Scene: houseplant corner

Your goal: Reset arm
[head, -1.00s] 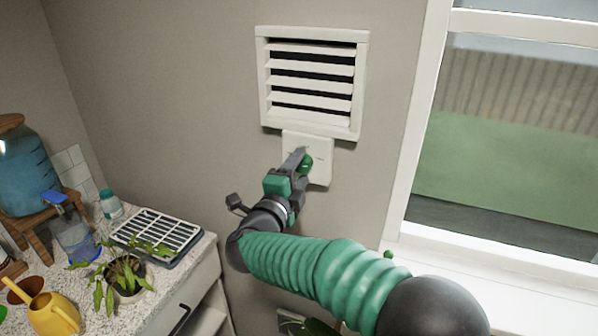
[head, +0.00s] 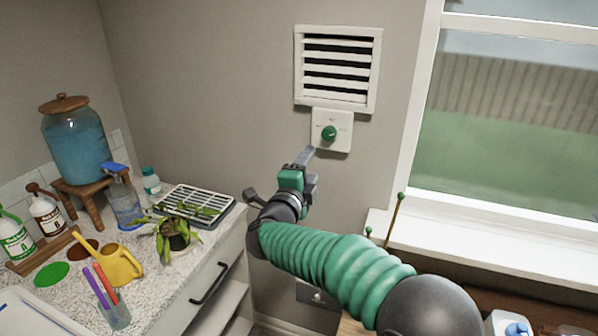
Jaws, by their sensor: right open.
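My right arm comes in from the lower right of the head view. Its gripper (head: 305,160) is open and empty, in front of the wall and just below and left of the white switch plate (head: 342,140). The green knob (head: 329,133) on that plate is in full view and stands apart from the fingers. My left gripper is not in view.
A slatted vent (head: 338,68) is above the plate. On the left counter are a blue water dispenser (head: 76,145), a drying rack (head: 195,203), a potted plant (head: 172,240), a yellow watering can (head: 122,265) and bottles. A window sill (head: 480,245) is at right.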

